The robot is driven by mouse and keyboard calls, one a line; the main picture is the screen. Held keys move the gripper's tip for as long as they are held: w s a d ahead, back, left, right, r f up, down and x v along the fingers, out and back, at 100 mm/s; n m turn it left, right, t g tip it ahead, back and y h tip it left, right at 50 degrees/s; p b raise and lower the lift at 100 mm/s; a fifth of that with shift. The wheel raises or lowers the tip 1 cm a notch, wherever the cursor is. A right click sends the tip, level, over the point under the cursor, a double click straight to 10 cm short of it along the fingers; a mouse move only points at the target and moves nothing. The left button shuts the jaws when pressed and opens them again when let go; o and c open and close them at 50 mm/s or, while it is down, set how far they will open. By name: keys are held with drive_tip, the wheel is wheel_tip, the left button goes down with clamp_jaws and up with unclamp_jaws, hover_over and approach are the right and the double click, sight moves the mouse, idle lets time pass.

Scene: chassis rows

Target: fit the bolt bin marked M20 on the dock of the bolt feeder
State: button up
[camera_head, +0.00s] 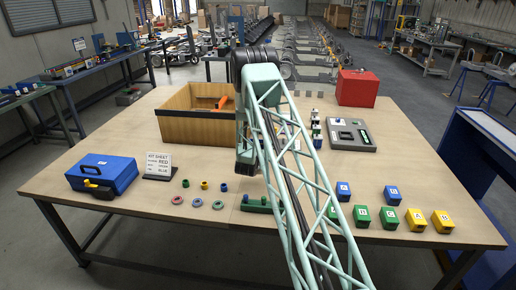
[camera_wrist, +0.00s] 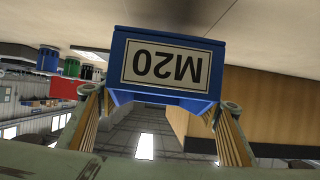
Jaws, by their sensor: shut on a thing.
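In the wrist view a blue bolt bin marked M20 (camera_wrist: 166,68) sits between the fingers of my gripper (camera_wrist: 160,108), which is shut on it. Its label faces the camera and reads upside down. In the head view my arm hides the held bin, and I cannot make out the fingers. A flat grey unit with a dark screen (camera_head: 352,134) lies on the table right of my arm. I cannot tell whether it is the bolt feeder, and no dock shows clearly.
An open wooden crate (camera_head: 180,128) stands left of my arm, with a red box (camera_head: 357,88) at the back right. Several blue, green and yellow bins (camera_head: 391,216) stand at the front right. A blue case (camera_head: 102,174) and a sign (camera_head: 159,165) are at the left.

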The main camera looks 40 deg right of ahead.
drive_tip(key=shift+s+a+r, duration=0.15)
drive_tip(key=shift+s+a, duration=0.6)
drive_tip(key=shift+a, duration=0.05)
drive_tip(key=shift+s+a+r, duration=0.1)
drive_tip(key=shift+s+a, duration=0.65)
drive_tip(key=s+a+r+n+t+y, duration=0.1)
drive_tip(key=a+r, duration=0.5)
drive_tip(key=a, duration=0.7)
drive_tip(key=s+a+r+n+t+y, duration=0.15)
drive_tip(key=a+r, duration=0.45)
drive_tip(key=a, duration=0.7)
drive_tip(key=s+a+r+n+y, duration=0.15)
drive_tip(key=a+r, duration=0.45)
drive_tip(key=a, duration=0.6)
drive_tip(key=s+a+r+n+y, duration=0.1)
drive_tip(key=s+a+r, duration=0.2)
drive_tip(key=a, duration=0.3)
drive_tip(key=s+a+r+t, duration=0.1)
drive_tip(key=s+a+r, duration=0.2)
drive_tip(key=a, duration=0.4)
drive_tip(key=shift+s+r+n+y+b, duration=0.25)
drive_tip(key=shift+s+n+y+b, duration=0.1)
drive_tip(key=shift+s+n+y, duration=0.1)
drive_tip(key=shift+d, duration=0.1)
